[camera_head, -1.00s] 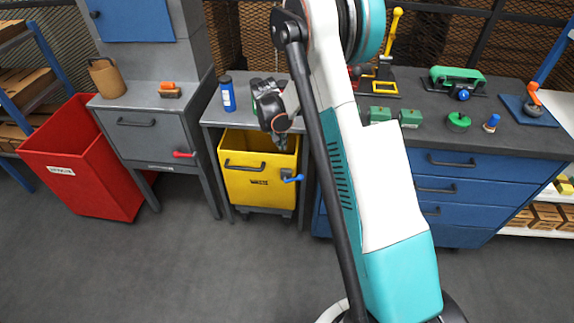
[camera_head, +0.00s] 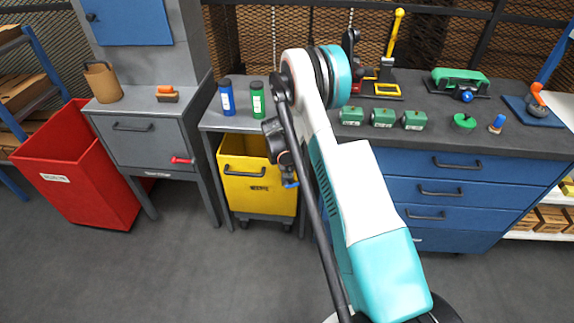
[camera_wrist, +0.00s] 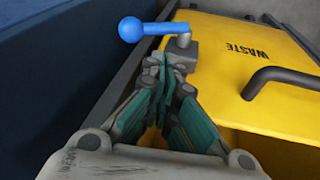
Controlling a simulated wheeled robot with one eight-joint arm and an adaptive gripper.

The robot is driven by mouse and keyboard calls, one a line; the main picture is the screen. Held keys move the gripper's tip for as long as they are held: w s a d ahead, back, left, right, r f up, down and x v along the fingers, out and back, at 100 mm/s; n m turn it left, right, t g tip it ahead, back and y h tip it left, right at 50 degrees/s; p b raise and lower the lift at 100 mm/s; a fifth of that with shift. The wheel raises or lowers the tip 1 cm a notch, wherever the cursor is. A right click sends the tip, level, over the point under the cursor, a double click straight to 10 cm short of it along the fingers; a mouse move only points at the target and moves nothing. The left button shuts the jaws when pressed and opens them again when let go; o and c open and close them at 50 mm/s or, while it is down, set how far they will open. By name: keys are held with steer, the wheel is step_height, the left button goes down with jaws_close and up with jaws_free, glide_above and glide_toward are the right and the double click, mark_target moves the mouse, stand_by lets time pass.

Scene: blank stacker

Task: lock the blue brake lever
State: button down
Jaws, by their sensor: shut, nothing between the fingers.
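The blue brake lever (camera_wrist: 140,29) has a round blue knob and a blue arm running to a grey pivot post. In the wrist view it lies just beyond my gripper's tips, at the top. In the head view only a bit of the blue lever (camera_head: 291,184) shows beside my wrist. The lever is mounted by the yellow waste bin (camera_wrist: 229,62), also seen in the head view (camera_head: 258,190). My gripper (camera_wrist: 165,68) is shut and empty, its tips close to the grey block under the lever. I cannot tell whether they touch.
A red bin (camera_head: 75,170) and a grey cabinet with a red lever (camera_head: 182,160) stand to the left. A blue drawer cabinet (camera_head: 455,190) stands close at the right. Blue (camera_head: 227,98) and green (camera_head: 258,100) bottles stand on the bench above the yellow bin. The front floor is clear.

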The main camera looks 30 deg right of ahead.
mark_target(295, 184)
steer(key=f, duration=0.1)
steer(key=s+f+b, duration=0.1)
steer(key=d+f, duration=0.1)
steer(key=shift+s+d+f, duration=0.1)
steer(key=shift+s+f, duration=0.1)
steer(key=shift+s, duration=0.2)
steer(key=shift+s+d+f, duration=0.6)
steer(key=shift+d+f, duration=0.2)
steer(key=shift+d, duration=0.15)
